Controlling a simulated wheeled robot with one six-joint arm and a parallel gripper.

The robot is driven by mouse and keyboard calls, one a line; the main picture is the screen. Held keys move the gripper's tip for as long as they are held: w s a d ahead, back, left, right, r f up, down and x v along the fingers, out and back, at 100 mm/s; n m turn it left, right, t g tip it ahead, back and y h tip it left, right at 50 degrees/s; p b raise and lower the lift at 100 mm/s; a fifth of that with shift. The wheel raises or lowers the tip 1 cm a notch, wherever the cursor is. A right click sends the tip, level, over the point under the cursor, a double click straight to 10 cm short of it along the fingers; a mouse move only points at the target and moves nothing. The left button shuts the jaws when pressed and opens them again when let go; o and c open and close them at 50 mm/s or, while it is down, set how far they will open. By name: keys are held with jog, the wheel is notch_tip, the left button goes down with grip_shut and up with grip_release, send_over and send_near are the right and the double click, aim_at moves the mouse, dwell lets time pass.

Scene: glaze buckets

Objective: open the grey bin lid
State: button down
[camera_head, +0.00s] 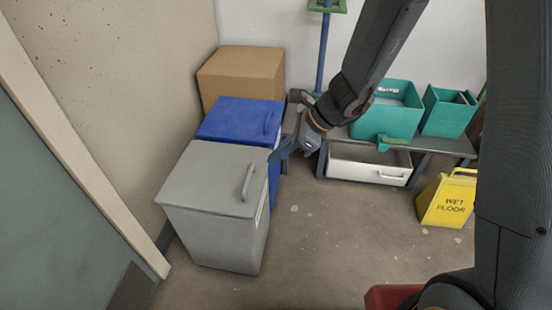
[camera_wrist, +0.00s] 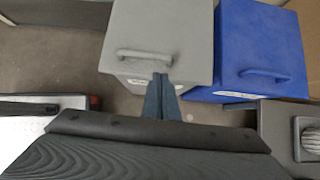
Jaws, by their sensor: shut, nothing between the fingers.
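The grey bin (camera_head: 215,235) stands on the floor at the left, with its grey lid (camera_head: 212,178) closed flat on top. A grey bar handle (camera_head: 249,182) is fixed near the lid's right edge. In the wrist view the lid (camera_wrist: 165,25) is at the top centre, with its handle (camera_wrist: 144,57) near the lid's lower edge. My gripper (camera_head: 272,158) is shut and empty, just right of the bin. In the wrist view its fingertips (camera_wrist: 161,78) are together by the handle's right end. I cannot tell whether they touch the bin.
A blue bin (camera_head: 240,120) stands directly behind the grey bin, and a cardboard box (camera_head: 242,75) behind that. A low bench (camera_head: 437,145) bears teal buckets (camera_head: 388,110) and has an open white drawer (camera_head: 368,170). A yellow wet-floor sign (camera_head: 447,200) stands right. The middle floor is clear.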

aim_at(262, 178)
jog(key=b+x, duration=0.2)
jog(key=x, duration=0.5)
jog(key=shift+a+f, duration=0.15)
jog(key=shift+f, duration=0.15)
jog(key=shift+r, duration=0.15)
